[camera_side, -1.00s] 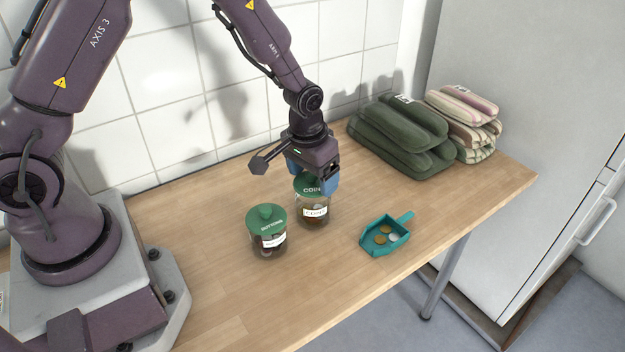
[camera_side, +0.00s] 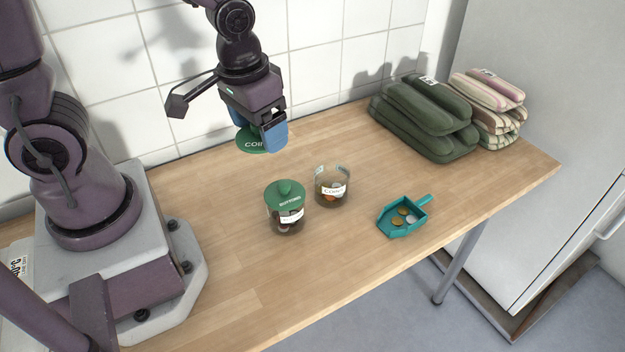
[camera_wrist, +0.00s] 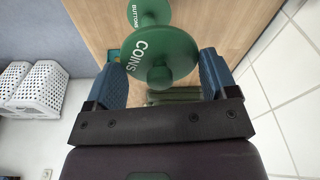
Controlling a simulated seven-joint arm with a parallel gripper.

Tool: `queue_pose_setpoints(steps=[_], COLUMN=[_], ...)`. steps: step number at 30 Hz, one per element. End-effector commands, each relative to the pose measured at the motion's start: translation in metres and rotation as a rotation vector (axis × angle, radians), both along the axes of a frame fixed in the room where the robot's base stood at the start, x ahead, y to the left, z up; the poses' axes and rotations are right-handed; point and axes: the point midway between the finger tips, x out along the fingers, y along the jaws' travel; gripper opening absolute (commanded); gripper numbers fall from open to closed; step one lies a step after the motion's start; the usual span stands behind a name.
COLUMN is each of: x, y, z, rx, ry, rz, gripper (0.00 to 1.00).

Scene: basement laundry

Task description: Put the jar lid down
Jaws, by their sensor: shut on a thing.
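My gripper (camera_side: 273,136) is shut on the green jar lid (camera_side: 248,142) marked COINS and holds it in the air above the back of the worktop, left of the jars. The lid (camera_wrist: 160,58) also shows between the blue fingers in the wrist view. The coins jar (camera_side: 332,190) stands upright and open-topped, with coins inside. Beside it on the left stands the buttons jar (camera_side: 287,220), with its green knobbed lid (camera_side: 285,194) on. The buttons lid (camera_wrist: 150,8) shows partly at the top of the wrist view.
A teal scoop (camera_side: 388,226) with several coins lies right of the jars. Folded green towels (camera_side: 425,118) and striped towels (camera_side: 492,105) sit at the back right, near the tiled wall. The wooden worktop (camera_side: 215,225) is clear left of the jars and below the lid.

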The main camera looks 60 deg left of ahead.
Motion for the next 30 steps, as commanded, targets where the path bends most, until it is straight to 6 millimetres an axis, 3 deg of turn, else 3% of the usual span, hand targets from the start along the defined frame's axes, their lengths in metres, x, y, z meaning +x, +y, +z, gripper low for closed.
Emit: queue_pose_setpoints(steps=[5, 10, 19, 24, 30], x=[-0.004, 0.012, 0.052, 0.075, 0.076], y=[-0.02, -0.061, -0.132, -0.142, -0.142], z=[-0.016, -0.053, -0.118, -0.119, -0.13], rx=[0.001, 0.004, 0.004, 0.0, 0.004], ry=[0.006, 0.01, 0.001, -0.003, 0.002], rz=[-0.081, -0.14, 0.148, 0.364, 0.457], gripper=[0.57, 0.57, 0.57, 0.57, 0.57])
